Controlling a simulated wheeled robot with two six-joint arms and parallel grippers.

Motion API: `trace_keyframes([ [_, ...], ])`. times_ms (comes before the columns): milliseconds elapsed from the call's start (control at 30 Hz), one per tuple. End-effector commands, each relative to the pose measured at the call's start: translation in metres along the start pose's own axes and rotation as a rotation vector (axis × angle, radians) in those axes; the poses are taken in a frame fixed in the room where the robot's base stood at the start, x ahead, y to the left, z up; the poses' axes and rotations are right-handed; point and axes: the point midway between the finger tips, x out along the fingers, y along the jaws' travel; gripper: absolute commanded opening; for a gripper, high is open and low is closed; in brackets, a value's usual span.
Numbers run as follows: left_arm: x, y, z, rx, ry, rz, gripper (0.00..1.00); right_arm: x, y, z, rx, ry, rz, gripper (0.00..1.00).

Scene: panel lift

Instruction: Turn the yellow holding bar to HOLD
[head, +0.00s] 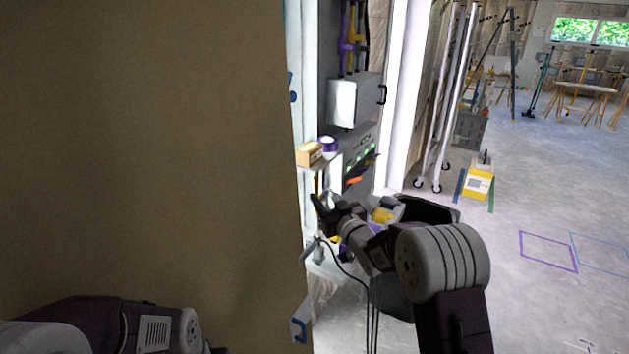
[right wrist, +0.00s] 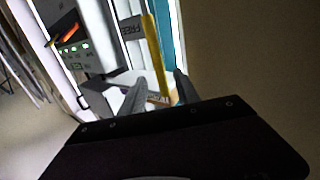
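The yellow holding bar (right wrist: 153,52) shows in the right wrist view, running down the picture with a slight tilt. A grey plate marked FREE (right wrist: 131,28) is beside its upper part. My right gripper (right wrist: 160,86) is open, its two grey fingers apart. The bar's lower end appears in the gap between them, but I cannot tell its depth. In the head view my right gripper (head: 318,208) is in front of the lit cabinet, near the panel's edge. Of my left arm only a link shows at the lower left; its gripper is out of view. A HOLD mark is not visible.
A large brown panel (head: 140,150) fills the left of the head view. A grey control box (head: 362,155) with green lights and a shelf with a small box (head: 309,153) stand beyond its edge.

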Motion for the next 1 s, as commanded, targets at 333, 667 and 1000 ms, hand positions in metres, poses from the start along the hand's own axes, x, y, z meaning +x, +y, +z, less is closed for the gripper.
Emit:
trace_keyframes([
  [333,-0.05,0.001,-0.005,0.0,0.001,0.0,0.36,0.064,0.0,-0.004,-0.001,0.0,0.0,0.38],
  [667,-0.052,0.001,-0.005,0.0,0.001,0.0,0.36,0.078,0.0,-0.001,0.0,-0.001,0.001,0.38],
  [1000,-0.052,0.001,-0.006,0.0,0.001,0.0,0.36,0.077,0.0,-0.001,0.0,-0.001,0.001,0.0],
])
